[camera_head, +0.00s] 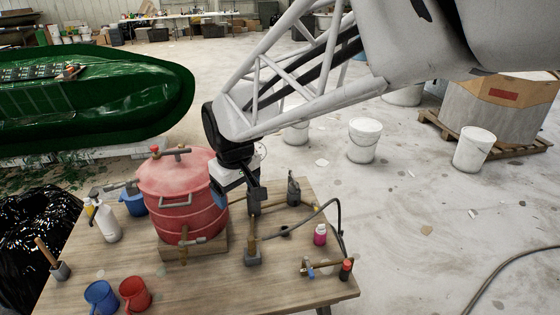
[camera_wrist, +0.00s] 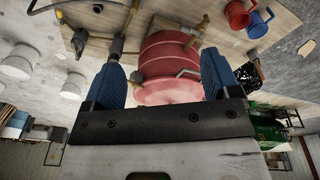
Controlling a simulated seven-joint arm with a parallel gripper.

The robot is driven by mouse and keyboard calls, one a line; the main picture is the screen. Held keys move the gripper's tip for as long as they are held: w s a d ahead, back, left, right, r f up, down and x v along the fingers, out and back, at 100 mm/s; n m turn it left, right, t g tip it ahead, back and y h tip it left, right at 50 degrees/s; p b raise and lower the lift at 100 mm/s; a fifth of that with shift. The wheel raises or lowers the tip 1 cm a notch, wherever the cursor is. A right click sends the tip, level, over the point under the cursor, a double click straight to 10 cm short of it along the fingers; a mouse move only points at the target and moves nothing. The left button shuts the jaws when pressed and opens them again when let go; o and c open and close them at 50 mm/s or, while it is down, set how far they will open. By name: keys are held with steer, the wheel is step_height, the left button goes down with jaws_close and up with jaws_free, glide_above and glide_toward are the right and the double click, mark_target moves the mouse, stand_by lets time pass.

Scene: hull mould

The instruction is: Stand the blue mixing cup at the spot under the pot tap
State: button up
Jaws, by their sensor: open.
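A blue mug-like cup (camera_head: 100,297) with a handle stands at the table's front left edge, beside a red cup. The blue cup also shows at the top right of the wrist view (camera_wrist: 260,22). The red lidded pot (camera_head: 178,205) sits on a wooden block, with a brass tap (camera_head: 187,240) low on its front side. The tabletop below the tap, in front of the block, looks bare. My gripper (camera_head: 238,200) is open and empty, just right of the pot in the head view. In the wrist view its two blue fingers (camera_wrist: 160,60) are wide apart, with the pot beyond them.
The red cup (camera_head: 135,293) stands right of the blue cup. Another blue vessel (camera_head: 132,203) is partly hidden behind the pot. A white spray bottle (camera_head: 106,222), a pink-labelled bottle (camera_head: 320,235), a grey stand (camera_head: 253,256) and a hose crowd the table (camera_head: 215,285). Its front middle is fairly clear.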

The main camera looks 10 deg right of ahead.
steer(key=s+d+r+m, duration=0.2)
steer(key=s+d+m, duration=0.4)
steer(key=s+d, duration=1)
steer(key=s, duration=0.3)
steer(key=shift+s+d+r+m+t+h, duration=0.2)
steer(key=shift+d+m+t+h, duration=0.1)
steer(key=shift+t, duration=0.1)
steer(key=c, duration=1.1)
steer(key=shift+w+a, duration=0.1)
steer(key=shift+w, duration=0.05)
